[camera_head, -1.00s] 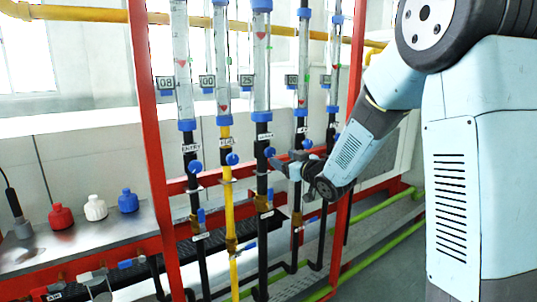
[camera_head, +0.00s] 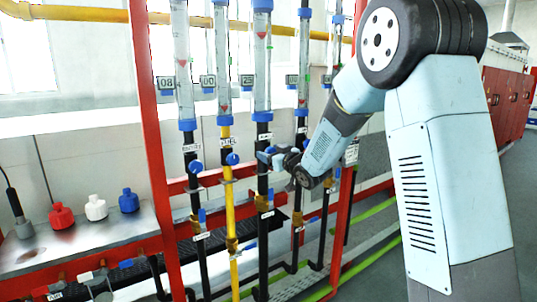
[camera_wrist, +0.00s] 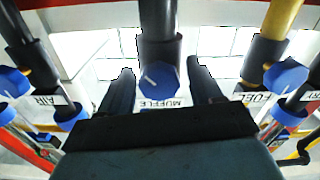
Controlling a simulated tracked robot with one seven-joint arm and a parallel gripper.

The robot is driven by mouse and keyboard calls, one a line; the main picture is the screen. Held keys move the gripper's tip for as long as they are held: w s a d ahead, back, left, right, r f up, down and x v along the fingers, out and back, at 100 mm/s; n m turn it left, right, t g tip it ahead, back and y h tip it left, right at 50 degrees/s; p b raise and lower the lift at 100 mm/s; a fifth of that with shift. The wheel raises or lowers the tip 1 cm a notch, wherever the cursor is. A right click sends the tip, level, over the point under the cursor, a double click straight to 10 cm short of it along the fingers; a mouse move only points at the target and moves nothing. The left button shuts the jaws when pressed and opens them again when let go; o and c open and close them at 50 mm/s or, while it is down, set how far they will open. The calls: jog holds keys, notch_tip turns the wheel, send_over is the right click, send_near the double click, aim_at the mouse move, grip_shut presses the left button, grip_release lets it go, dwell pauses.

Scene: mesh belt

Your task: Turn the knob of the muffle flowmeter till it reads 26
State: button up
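The muffle flowmeter (camera_head: 262,62) is the third tube from the left, with a small display (camera_head: 247,81) that seems to read 25, though it is tiny. Its blue knob (camera_wrist: 160,80) carries a white pointer line and sits by an upside-down MUFFLE label (camera_wrist: 163,102) in the wrist view. My gripper (camera_wrist: 162,85) is open, one dark finger on each side of the knob, with visible gaps. In the head view my gripper (camera_head: 270,156) is at the muffle pipe and partly hides the knob.
Neighbouring blue knobs flank it: the FUEL knob (camera_wrist: 286,77) and the AIR knob (camera_wrist: 12,82) in the wrist view. A red frame post (camera_head: 150,130) stands at left. A bench with red, white and blue bottles (camera_head: 96,208) is at far left.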

jog(key=c, duration=0.9)
jog(key=shift+n, duration=1)
jog(key=shift+a, duration=0.1)
jog(key=o, duration=1)
jog(key=shift+o, duration=0.2)
jog(key=shift+s, duration=0.1)
jog(key=v, duration=1.3)
jog(key=shift+s+d, duration=0.2)
jog(key=shift+d, duration=0.15)
